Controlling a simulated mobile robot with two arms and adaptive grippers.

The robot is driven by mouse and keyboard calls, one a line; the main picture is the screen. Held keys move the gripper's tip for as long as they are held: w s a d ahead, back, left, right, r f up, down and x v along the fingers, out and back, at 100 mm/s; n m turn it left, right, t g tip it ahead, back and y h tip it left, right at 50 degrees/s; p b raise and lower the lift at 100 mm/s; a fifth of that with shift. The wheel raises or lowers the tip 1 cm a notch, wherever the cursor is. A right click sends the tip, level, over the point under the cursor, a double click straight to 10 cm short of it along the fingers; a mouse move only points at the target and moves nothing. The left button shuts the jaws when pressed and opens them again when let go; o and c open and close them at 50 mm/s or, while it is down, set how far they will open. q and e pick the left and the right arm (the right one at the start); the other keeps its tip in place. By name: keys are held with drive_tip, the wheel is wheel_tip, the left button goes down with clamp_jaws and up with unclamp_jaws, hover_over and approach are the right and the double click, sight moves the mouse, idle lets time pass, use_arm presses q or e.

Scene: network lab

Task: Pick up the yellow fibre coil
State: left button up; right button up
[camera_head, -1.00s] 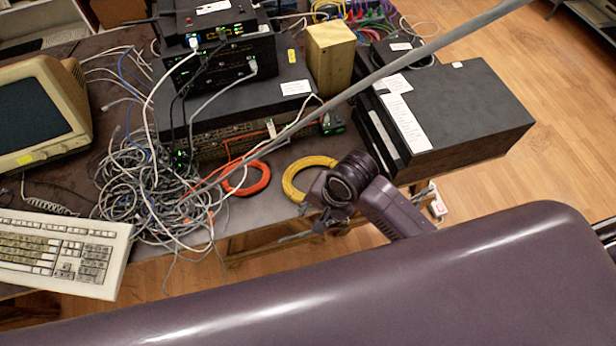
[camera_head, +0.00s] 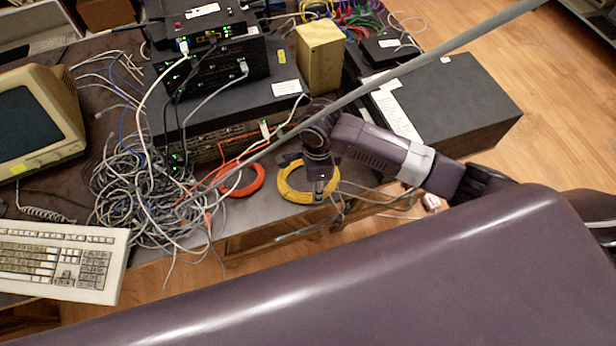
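The yellow fibre coil (camera_head: 290,190) lies flat near the front edge of the table, right of the orange coil. My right gripper (camera_head: 318,190) points down over the right part of the yellow coil and hides some of it. Its fingertips are small and dark, and I cannot tell whether they are open or shut, or touch the coil. The coil looks to be lying on the table. My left gripper is not in view.
An orange coil (camera_head: 243,180) lies just left of the yellow one, beside a grey cable tangle (camera_head: 140,190). Stacked network devices (camera_head: 225,90) stand behind. A black box (camera_head: 450,105) is at the right. A thick grey cable (camera_head: 400,70) crosses the view.

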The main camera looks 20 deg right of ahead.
drive_tip(key=f, duration=0.3)
drive_tip(key=f+p, duration=0.1)
drive_tip(key=f, duration=0.1)
drive_tip(key=shift+w+a, duration=0.3)
drive_tip(key=shift+a, duration=0.1)
drive_tip(key=shift+c, duration=0.2)
clamp_jaws()
